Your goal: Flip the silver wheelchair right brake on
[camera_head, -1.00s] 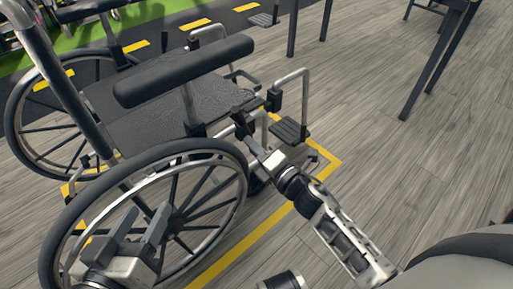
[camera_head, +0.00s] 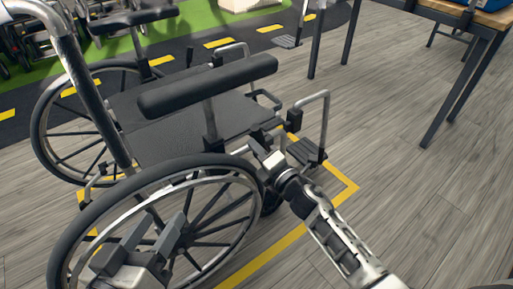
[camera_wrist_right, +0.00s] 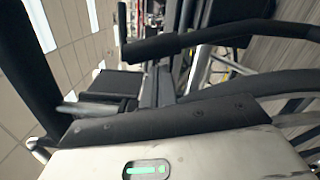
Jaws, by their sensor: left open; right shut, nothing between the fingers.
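The silver wheelchair (camera_head: 170,130) stands at the left of the head view, with a grey seat, black armrests and large spoked wheels. My right gripper (camera_head: 258,150) is shut and empty, at the upper front of the near wheel (camera_head: 180,170), below the near armrest (camera_head: 208,85). Its tips overlap the chair's front frame in the picture, so I cannot tell whether they touch it. The brake lever cannot be made out clearly there. In the right wrist view the gripper's dark fingers (camera_wrist_right: 165,122) are close to black and metal bars. My left gripper (camera_head: 160,225) is open and empty, in front of the near wheel's lower part.
The footrest (camera_head: 306,150) sticks out just right of my right gripper. A table (camera_head: 470,15) stands at the upper right. Yellow floor tape (camera_head: 345,190) edges the chair's spot. Other wheelchairs stand on green floor at the upper left. The wood floor at right is clear.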

